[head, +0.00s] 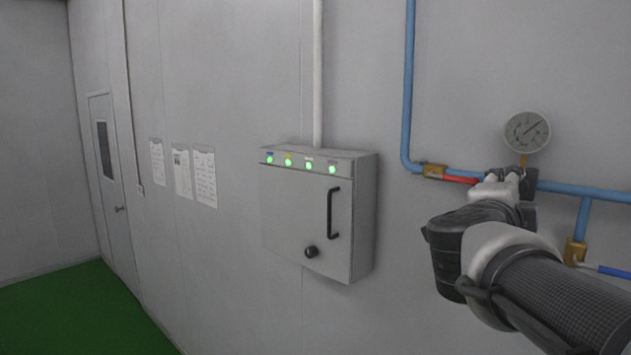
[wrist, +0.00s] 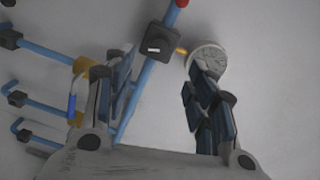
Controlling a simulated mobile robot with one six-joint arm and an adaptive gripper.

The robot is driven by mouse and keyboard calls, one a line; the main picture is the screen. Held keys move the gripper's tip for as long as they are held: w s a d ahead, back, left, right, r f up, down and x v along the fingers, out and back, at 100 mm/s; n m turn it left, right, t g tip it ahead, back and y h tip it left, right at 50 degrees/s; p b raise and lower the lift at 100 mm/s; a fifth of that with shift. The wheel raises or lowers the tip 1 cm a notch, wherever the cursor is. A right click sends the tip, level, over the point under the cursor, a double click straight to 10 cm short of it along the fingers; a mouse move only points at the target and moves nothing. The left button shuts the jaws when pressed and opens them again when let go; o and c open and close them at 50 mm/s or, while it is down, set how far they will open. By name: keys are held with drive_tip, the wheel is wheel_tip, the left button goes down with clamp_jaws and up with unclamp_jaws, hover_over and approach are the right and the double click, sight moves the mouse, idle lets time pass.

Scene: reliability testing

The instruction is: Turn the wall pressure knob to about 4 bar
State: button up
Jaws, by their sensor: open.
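The black pressure knob (wrist: 158,43) sits on the blue wall pipe in the wrist view, with a pale mark on its face. In the head view my gripper mostly covers it, with a dark part (head: 531,184) showing at the right. The round white gauge (head: 527,132) is just above; its needle points up and right, but the numbers are too small to read. It also shows in the wrist view (wrist: 208,58), partly behind a finger. My gripper (wrist: 161,72) is open and empty, with the knob beyond and between its fingertips; contact cannot be told.
Blue pipes (head: 408,85) run along the wall with brass fittings (head: 434,171) and a red section (head: 461,180). A grey cabinet (head: 300,225) with green lights, a handle and a dark knob hangs to the left. A door (head: 106,165) stands far left.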

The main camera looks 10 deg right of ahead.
drive_tip(key=shift+v, duration=1.45)
drive_tip(key=shift+f, duration=0.1)
drive_tip(key=a+f+n+t+y+b, duration=0.3)
drive_tip(key=a+f+n+y+b, duration=1.05)
drive_tip(key=a+f+n, duration=0.7)
drive_tip(key=s+a+f+n+g+y+b, duration=0.1)
drive_tip(key=s+a+f+g+b, duration=0.15)
drive_tip(key=f, duration=0.35)
drive_tip(key=s+a+f+n+g+b, duration=0.1)
drive_tip(key=s+f, duration=0.2)
drive_tip(key=f, duration=0.4)
drive_tip(key=s+a+f+n+g+y+b, duration=0.1)
drive_tip(key=s+f+g, duration=0.15)
drive_tip(key=f, duration=0.35)
drive_tip(key=s+d+f+n+g+h+b, duration=0.2)
drive_tip(key=s+d+f+g+b, duration=0.1)
drive_tip(key=s+f, duration=0.8)
drive_tip(key=shift+s+f+g+b, duration=0.3)
drive_tip(key=shift+f+g+b, duration=0.1)
drive_tip(key=shift+f, duration=0.3)
drive_tip(key=shift+c, duration=0.3)
